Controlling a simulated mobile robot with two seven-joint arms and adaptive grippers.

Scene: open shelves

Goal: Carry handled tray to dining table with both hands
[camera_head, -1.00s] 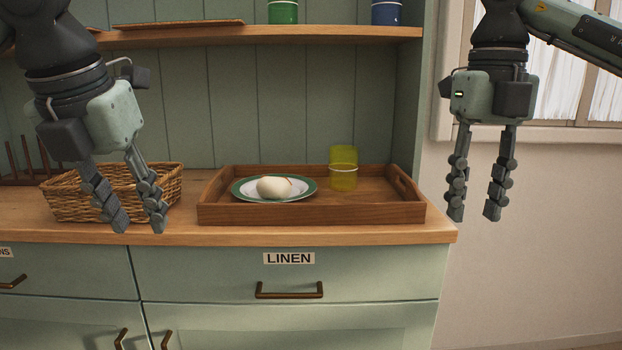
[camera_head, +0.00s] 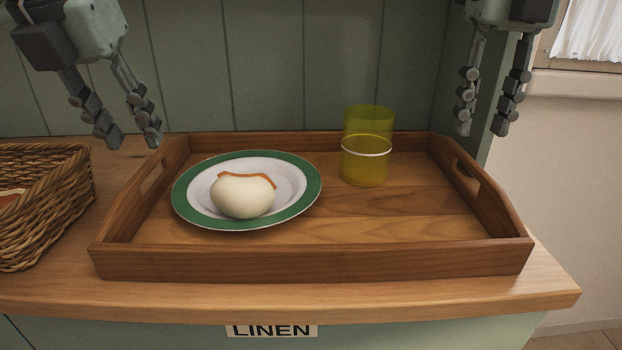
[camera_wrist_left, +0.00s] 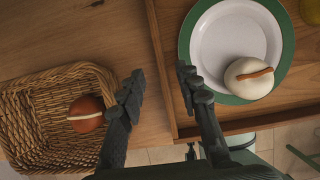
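The wooden handled tray (camera_head: 315,262) rests on the counter, with a cut-out handle in each side wall. It holds a green-rimmed white plate (camera_head: 190,207) with a pale round food item with an orange-brown strip (camera_head: 243,197), and a yellow-green glass (camera_head: 366,160). My left gripper (camera_head: 130,143) is open and empty above the tray's left end. In the left wrist view, its open fingers (camera_wrist_left: 158,88) appear on either side of the tray's left wall (camera_wrist_left: 160,70). My right gripper (camera_head: 483,130) is open and empty above the tray's right end, near its right handle.
A wicker basket (camera_head: 62,190) stands on the counter left of the tray; the left wrist view shows a reddish-brown round item (camera_wrist_left: 86,113) in it. The counter (camera_head: 300,298) ends close in front of the tray and to its right. A panelled wall (camera_head: 250,70) is behind.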

